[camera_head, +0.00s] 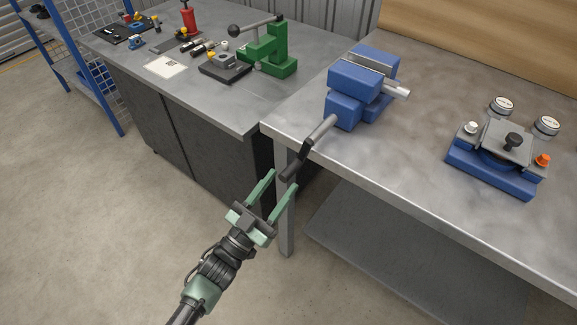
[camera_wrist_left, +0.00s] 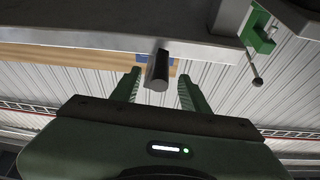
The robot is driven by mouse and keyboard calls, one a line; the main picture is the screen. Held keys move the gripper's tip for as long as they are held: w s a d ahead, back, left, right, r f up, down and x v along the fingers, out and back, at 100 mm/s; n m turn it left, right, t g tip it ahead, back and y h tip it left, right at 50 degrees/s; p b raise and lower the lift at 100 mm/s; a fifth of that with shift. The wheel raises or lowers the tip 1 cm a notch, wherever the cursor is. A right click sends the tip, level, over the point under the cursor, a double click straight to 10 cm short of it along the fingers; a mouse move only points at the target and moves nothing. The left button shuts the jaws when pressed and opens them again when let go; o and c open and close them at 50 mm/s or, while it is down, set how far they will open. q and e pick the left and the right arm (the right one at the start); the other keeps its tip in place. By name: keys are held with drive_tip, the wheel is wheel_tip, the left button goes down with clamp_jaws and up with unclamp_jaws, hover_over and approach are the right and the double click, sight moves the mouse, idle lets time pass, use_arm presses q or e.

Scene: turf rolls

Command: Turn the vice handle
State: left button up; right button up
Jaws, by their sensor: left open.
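A blue vice (camera_head: 352,92) is mounted at the front left corner of the right-hand bench. Its grey screw sticks out toward the front and bears a dark handle (camera_head: 292,168) that hangs past the bench edge. My left gripper (camera_head: 284,180) is open, with its two green fingers pointing up toward the handle. My right gripper is not in view.
The right-hand bench (camera_head: 420,180) carries a blue fixture (camera_head: 492,170) with gauges (camera_head: 502,105) beside it. A green press (camera_head: 268,48) and small tools stand on the left bench (camera_head: 225,105). A lower shelf (camera_head: 390,245) lies under the right-hand bench. The floor around my left arm is clear.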

sight(297, 160)
use_arm(q)
drive_tip(key=shift+x, duration=2.1)
clamp_jaws()
